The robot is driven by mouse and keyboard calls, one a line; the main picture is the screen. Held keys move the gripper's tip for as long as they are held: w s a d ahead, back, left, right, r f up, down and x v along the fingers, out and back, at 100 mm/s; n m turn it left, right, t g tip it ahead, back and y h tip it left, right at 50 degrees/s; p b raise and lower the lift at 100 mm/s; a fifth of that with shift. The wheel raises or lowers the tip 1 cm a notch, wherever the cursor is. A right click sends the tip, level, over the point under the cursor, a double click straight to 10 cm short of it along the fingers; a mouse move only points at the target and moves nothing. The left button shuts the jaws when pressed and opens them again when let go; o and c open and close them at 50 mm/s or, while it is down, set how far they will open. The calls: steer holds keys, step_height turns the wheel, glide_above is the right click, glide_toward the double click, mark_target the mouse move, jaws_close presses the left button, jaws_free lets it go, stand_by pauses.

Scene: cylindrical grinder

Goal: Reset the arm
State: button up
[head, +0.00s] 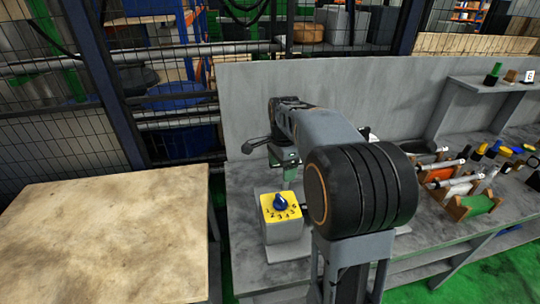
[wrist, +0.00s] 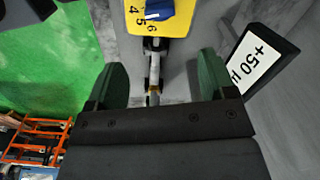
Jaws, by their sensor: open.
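My gripper (head: 288,170) hangs from my arm above the grey bench, just behind and above the yellow dial face (head: 270,214) with its blue knob (head: 281,201). In the wrist view my gripper (wrist: 162,82) shows two green fingers spread apart, holding nothing. The yellow dial face (wrist: 115,15) and part of the blue knob (wrist: 180,12) lie at the top of that view, beyond the fingertips. A thin metallic part (wrist: 153,72) shows in the gap between the fingers; I cannot tell how far away it is. My arm hides part of the bench.
A wooden-topped table (head: 105,240) stands at the left. Racks with several cylindrical tools (head: 480,204) are on the bench at the right, below a small shelf (head: 480,84). A grey panel (head: 240,100) rises behind. A "+50" label plate (wrist: 258,62) is beside the right finger.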

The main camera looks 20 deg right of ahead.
steer(key=s+a+n+t, duration=0.2)
steer(key=s+a+n, duration=0.2)
steer(key=s+n, duration=0.4)
steer(key=s+a+f+n+t, duration=0.1)
steer(key=s+a+n+t, duration=0.1)
steer(key=s+a+n, duration=0.3)
steer(key=s+n, duration=0.3)
steer(key=n, duration=0.1)
steer(key=shift+a, duration=0.25)
steer(key=shift+d+f, duration=0.1)
stand_by(1.7)
